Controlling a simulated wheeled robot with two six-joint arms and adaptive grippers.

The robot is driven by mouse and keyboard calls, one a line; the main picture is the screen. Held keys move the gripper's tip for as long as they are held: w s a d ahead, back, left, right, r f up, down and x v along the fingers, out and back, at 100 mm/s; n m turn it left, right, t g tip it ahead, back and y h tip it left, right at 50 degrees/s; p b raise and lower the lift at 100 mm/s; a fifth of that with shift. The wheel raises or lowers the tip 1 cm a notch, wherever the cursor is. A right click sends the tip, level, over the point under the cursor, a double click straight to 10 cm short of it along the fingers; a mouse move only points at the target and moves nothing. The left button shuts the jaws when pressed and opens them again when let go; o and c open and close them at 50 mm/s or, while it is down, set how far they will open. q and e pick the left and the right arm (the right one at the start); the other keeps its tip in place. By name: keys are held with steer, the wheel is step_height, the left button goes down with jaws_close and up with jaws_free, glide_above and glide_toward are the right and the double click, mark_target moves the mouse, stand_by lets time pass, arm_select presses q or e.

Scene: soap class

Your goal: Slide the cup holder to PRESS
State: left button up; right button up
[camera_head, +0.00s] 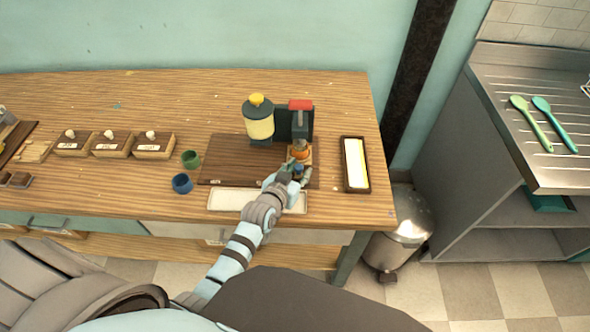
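A dark machine stands at the back of a brown board (222,160) on the wooden table. Its left part is a yellow hopper (259,122) with a yellow knob. Its right part is a press (300,120) with a red top. Below the press is a small orange piece (300,154), which looks like the cup holder or its contents. My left gripper (297,172) is just in front of it, over the right part of the board. The gripper hides the lower side, so contact and finger opening are unclear. My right gripper is not in view.
A green cup (190,159) and a blue cup (182,183) stand left of the board. A white tray (228,199) lies in front, partly under my arm. A dark-framed tray (355,180) stands on the right. Several labelled wooden boxes (112,150) are at left.

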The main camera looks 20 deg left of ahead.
arm_select(q)
steer(key=shift+s+a, duration=0.1)
steer(key=v, duration=1.2)
